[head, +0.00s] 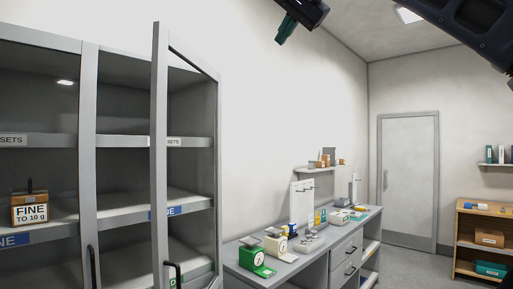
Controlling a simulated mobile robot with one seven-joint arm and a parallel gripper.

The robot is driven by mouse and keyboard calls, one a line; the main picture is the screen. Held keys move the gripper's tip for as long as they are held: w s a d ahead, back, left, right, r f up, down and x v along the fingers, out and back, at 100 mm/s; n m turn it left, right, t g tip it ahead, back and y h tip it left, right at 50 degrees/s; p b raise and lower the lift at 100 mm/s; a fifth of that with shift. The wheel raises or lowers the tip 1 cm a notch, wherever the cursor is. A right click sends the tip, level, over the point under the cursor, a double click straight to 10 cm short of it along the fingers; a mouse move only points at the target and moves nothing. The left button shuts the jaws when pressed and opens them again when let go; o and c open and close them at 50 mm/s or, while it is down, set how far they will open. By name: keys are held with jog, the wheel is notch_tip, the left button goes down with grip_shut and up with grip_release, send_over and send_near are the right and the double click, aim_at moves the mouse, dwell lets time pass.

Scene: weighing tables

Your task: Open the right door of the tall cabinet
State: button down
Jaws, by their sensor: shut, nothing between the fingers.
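The tall grey cabinet (88,150) fills the left of the head view. Its right door (159,120) stands ajar, its free edge swung out toward me and its hinge side at the cabinet's right edge. The door's dark handle (173,268) shows low on it, near the bottom of the view. The left door looks closed, with its own dark handle (93,262). My gripper (284,32) is at the top of the view, right of and apart from the cabinet, with teal fingertips shut and empty.
A box marked FINE TO 10 g (30,208) sits on a left cabinet shelf. Right of the cabinet, a grey bench (310,262) holds green scales (257,256) and other items. A wooden shelf unit (467,235) stands far right, near a closed room door (408,170).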

jog(key=w+a+f+n+g+h, duration=0.2)
jog(key=a+f+n, duration=0.35)
jog(key=f, duration=0.55)
jog(key=w+a+f+n+g+h, duration=0.2)
jog(key=a+f+n, duration=0.3)
jog(key=f, duration=0.6)
jog(key=w+a+f+n+g+h, duration=0.1)
jog(key=a+f+n+g+h, duration=0.15)
jog(key=a+f, duration=0.65)
jog(key=s+d+f+n+g+h, duration=0.1)
jog(key=s+f+n+h, duration=0.2)
jog(key=f+n, duration=0.8)
jog(key=s+d+f+n+g+h, duration=0.1)
jog(key=s+d+f+n+h, duration=0.2)
jog(key=f, duration=1.7)
jog(key=w+d+f, duration=0.4)
jog(key=d+f, duration=0.3)
jog(key=d, duration=0.2)
jog(key=shift+w+n+h, duration=0.35)
jog(key=shift+n+h, duration=0.05)
jog(key=shift+h, duration=0.05)
jog(key=shift+t, duration=0.25)
